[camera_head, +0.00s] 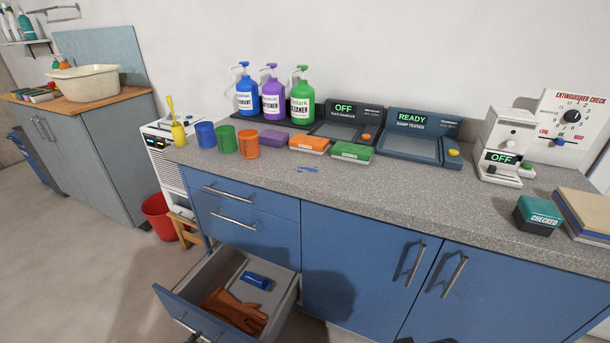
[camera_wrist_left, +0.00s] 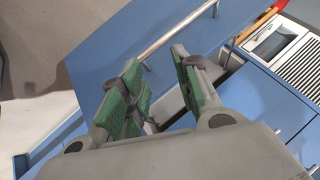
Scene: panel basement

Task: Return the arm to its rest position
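My left gripper (camera_wrist_left: 155,65) has green-padded fingers, standing apart with nothing held between them in the left wrist view. A metal bar handle (camera_wrist_left: 180,28) on a blue front (camera_wrist_left: 115,35) shows beyond the fingertips; I see no grip on it. In the head view only a small dark bit shows at the bottom edge by the open drawer (camera_head: 176,303), probably of my left gripper. Another dark sliver at the bottom edge, right of centre, may belong to my right arm; its fingers cannot be made out.
The pulled-out drawer holds orange-brown gloves (camera_head: 236,308) and a blue object (camera_head: 257,281). The grey counter (camera_head: 420,185) carries pump bottles (camera_head: 272,97), cups (camera_head: 226,139), blocks (camera_head: 351,153) and devices (camera_head: 418,137). A red bucket (camera_head: 158,214) and wooden stool (camera_head: 186,228) stand left. Floor further left is free.

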